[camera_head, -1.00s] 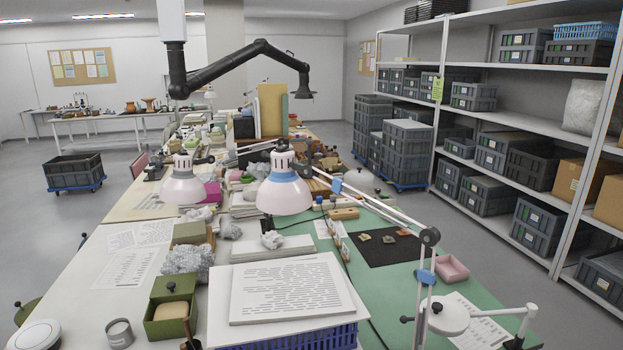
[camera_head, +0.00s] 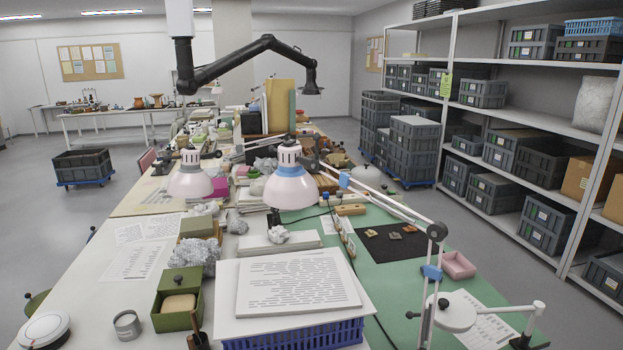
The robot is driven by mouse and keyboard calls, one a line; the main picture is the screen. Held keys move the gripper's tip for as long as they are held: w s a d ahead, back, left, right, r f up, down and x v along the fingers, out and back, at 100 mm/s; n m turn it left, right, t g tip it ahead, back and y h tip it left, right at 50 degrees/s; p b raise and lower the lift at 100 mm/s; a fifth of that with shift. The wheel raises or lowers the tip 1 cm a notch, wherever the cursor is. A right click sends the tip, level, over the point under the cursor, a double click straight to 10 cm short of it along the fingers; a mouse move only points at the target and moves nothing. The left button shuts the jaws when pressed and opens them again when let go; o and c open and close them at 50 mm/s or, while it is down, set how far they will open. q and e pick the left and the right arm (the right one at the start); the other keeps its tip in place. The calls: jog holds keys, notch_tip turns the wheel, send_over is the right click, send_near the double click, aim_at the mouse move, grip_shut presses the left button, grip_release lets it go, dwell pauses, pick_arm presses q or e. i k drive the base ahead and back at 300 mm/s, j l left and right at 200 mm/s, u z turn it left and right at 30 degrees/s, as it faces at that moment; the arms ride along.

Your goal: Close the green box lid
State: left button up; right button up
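The green box (camera_head: 178,319) stands on the white left part of the table, near the front of the head view. It is open at the top, and a beige block (camera_head: 179,304) shows inside. Its green lid (camera_head: 185,279), with a dark knob, is raised at the back of the box and does not cover the opening. I cannot tell whether it is hinged or leaning. Neither my left nor my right gripper is in view.
A grey metal can (camera_head: 127,325) stands left of the box. A dark cup-like object (camera_head: 198,340) is close at its front right. A blue crate (camera_head: 300,338) bearing a white board is to the right. Crumpled paper (camera_head: 188,258) lies behind. Lamps (camera_head: 289,188) overhang the table.

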aim_at(188, 278)
jog(key=i+j, duration=0.3)
jog(key=j, duration=0.15)
jog(key=i+j, duration=0.3)
jog(key=j, duration=0.15)
